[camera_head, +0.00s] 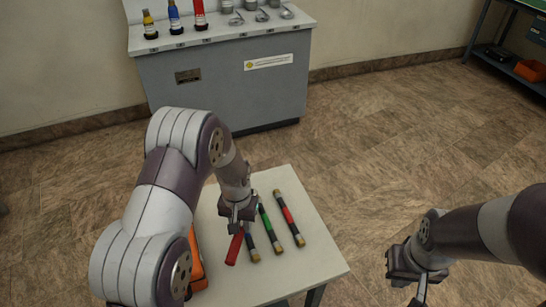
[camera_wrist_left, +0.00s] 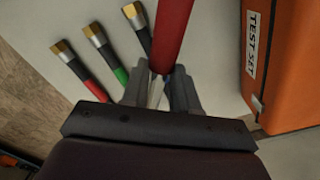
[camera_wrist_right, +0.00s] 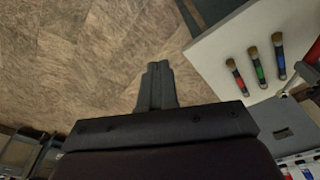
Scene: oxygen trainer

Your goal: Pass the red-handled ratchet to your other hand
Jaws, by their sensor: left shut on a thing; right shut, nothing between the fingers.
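The red-handled ratchet (camera_head: 235,247) is at my left gripper (camera_head: 237,219), over the small white table. In the left wrist view its red handle (camera_wrist_left: 172,35) points away between the fingers of my left gripper (camera_wrist_left: 166,85), which is shut on it. I cannot tell whether the handle touches the table. My right gripper (camera_head: 421,288) is at the lower right, off the table and apart from the ratchet. In the right wrist view my right gripper (camera_wrist_right: 158,75) has its fingers together, with nothing between them.
On the table (camera_head: 318,262) lie tools with red (camera_head: 287,214), green (camera_head: 266,222) and dark (camera_head: 249,243) bodies, close beside the ratchet. An orange test-set case (camera_wrist_left: 288,60) is on the table's left side. A grey cabinet (camera_head: 225,85) stands behind. Floor is clear between table and right gripper.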

